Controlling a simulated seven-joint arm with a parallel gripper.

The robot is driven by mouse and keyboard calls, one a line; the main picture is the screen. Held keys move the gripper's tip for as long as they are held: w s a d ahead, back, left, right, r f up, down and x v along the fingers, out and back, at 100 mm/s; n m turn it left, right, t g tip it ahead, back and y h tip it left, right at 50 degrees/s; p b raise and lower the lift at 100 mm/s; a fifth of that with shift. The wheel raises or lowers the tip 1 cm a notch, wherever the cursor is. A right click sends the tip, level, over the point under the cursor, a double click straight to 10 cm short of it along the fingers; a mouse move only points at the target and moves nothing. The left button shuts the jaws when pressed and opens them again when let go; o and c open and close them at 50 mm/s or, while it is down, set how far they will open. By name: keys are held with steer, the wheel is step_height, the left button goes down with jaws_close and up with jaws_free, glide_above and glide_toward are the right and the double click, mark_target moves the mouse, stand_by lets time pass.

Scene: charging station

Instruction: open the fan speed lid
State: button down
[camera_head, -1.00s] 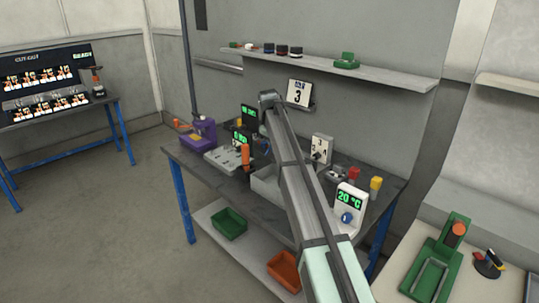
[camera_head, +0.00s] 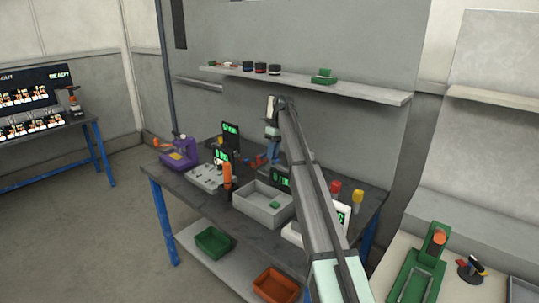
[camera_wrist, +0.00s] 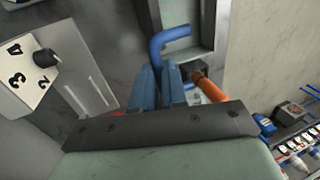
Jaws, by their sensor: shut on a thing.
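In the wrist view my gripper (camera_wrist: 163,80) has its two blue fingers nearly together on a bent blue handle (camera_wrist: 168,40). The handle's lower end runs between the fingers, and its upper end curves to the right beside a grey frame. I cannot tell for sure that this handle belongs to the fan speed lid. A white panel with a black knob and the numbers 2, 3 and 4 (camera_wrist: 25,72) is left of the fingers. In the head view my gripper (camera_head: 272,140) points down over the back of the workbench, and my arm hides part of that area.
A grey open box (camera_head: 262,208) and an orange upright handle (camera_head: 227,175) stand in front of my gripper. A purple device (camera_head: 180,153) is to the left. A wall shelf (camera_head: 380,93) runs above. An orange handle (camera_wrist: 210,88) is close right of the fingers in the wrist view.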

steer(key=shift+d+f, duration=0.2)
steer(key=shift+f, duration=0.15)
steer(key=c, duration=1.2)
jaws_free()
steer(key=shift+w+r, duration=0.15)
steer(key=shift+o, duration=0.2)
